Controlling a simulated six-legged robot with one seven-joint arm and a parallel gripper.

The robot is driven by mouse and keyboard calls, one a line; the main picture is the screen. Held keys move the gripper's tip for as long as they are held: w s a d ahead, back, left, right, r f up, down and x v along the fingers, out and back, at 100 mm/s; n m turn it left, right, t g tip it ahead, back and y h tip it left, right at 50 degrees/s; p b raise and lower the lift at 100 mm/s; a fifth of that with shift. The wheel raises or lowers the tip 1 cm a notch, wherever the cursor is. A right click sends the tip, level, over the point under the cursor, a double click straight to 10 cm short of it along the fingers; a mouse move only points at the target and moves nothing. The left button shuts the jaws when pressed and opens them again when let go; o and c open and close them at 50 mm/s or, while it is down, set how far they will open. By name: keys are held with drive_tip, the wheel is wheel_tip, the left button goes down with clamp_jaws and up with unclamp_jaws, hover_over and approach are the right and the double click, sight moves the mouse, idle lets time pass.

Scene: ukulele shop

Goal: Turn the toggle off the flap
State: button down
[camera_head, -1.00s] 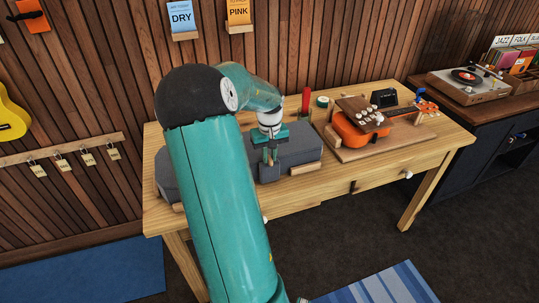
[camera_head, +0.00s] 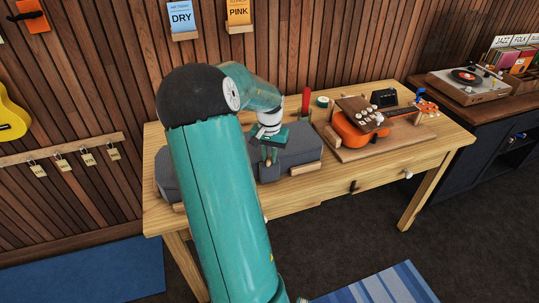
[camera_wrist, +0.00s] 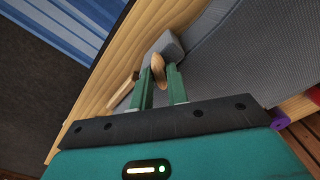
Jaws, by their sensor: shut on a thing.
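A grey fabric case (camera_head: 300,146) lies on the wooden table, and its grey cloth fills the right of the wrist view (camera_wrist: 245,50). A small grey flap (camera_head: 269,174) hangs at its front edge; it also shows in the wrist view (camera_wrist: 170,44). My gripper (camera_wrist: 160,72) is shut on a small rounded wooden toggle (camera_wrist: 158,68), which sits between the two green fingers by the flap. In the head view my gripper (camera_head: 269,157) is over the case's front edge, and the toggle is too small to tell there.
A wooden strip (camera_head: 306,168) lies along the case's front. The table's front right (camera_head: 340,178) is clear.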

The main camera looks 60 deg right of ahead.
sight(269, 158)
drive_tip(key=m, duration=0.5)
drive_tip(key=shift+m, duration=0.3)
drive_tip(key=m, duration=0.5)
drive_tip(key=shift+m, duration=0.3)
drive_tip(key=c, duration=1.4)
unclamp_jaws()
drive_tip(key=shift+o, duration=0.2)
wheel_tip(269, 158, up, 14)
